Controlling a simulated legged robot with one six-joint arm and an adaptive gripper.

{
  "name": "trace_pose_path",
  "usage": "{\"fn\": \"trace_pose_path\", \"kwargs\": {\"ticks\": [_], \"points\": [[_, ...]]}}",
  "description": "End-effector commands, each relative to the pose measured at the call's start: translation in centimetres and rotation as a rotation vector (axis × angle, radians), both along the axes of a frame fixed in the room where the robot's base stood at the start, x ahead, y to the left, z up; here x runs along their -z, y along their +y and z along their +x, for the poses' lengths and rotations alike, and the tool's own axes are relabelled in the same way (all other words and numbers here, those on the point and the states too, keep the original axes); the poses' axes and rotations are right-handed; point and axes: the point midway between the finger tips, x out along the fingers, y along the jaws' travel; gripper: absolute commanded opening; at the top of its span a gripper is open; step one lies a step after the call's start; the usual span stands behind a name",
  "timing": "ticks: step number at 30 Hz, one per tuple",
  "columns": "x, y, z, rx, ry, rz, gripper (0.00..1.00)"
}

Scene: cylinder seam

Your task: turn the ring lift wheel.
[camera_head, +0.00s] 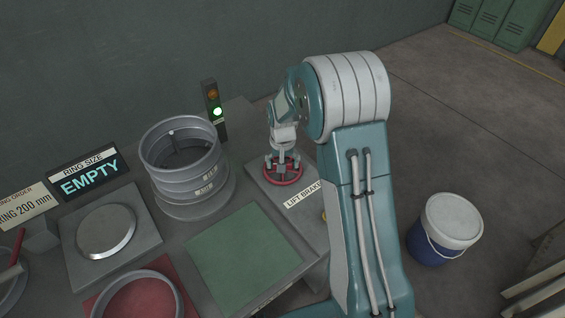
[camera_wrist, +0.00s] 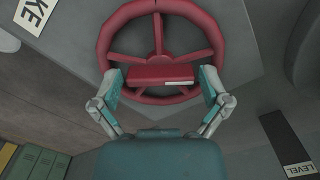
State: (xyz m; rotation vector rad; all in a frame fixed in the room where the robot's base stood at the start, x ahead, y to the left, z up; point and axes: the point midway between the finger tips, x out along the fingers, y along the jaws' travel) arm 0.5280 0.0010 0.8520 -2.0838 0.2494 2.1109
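The red spoked wheel (camera_head: 292,181) lies flat on the grey bench, behind the LIFT BRAKE label. In the wrist view the wheel (camera_wrist: 219,46) fills the top middle, with a red block (camera_wrist: 150,75) bearing a white mark at its hub. My gripper (camera_head: 282,165) points down over the wheel. In the wrist view its two fingers (camera_wrist: 160,84) are spread wide, one on each side of the block. Small gaps seem to show between fingers and block; whether the fingertips touch the rim or spokes I cannot tell.
A stack of metal rings (camera_head: 190,177) stands left of the wheel. A signal post (camera_head: 214,110) behind shows a green light. The EMPTY sign (camera_head: 90,172), grey plate (camera_head: 82,267), red pad (camera_head: 172,271) and clear green pad (camera_head: 245,255) are left and front. A bucket (camera_head: 441,230) stands on the floor.

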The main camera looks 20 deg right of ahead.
Motion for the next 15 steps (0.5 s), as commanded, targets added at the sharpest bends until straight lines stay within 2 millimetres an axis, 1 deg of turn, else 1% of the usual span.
{"fn": "trace_pose_path", "kwargs": {"ticks": [10,13,15], "points": [[-0.3,0.0,0.3,0.000,-0.009,0.000,1.00],[-1.2,0.0,0.3,0.000,-0.011,-0.001,1.00],[-2.3,0.0,0.4,0.000,-0.014,0.000,1.00]]}}
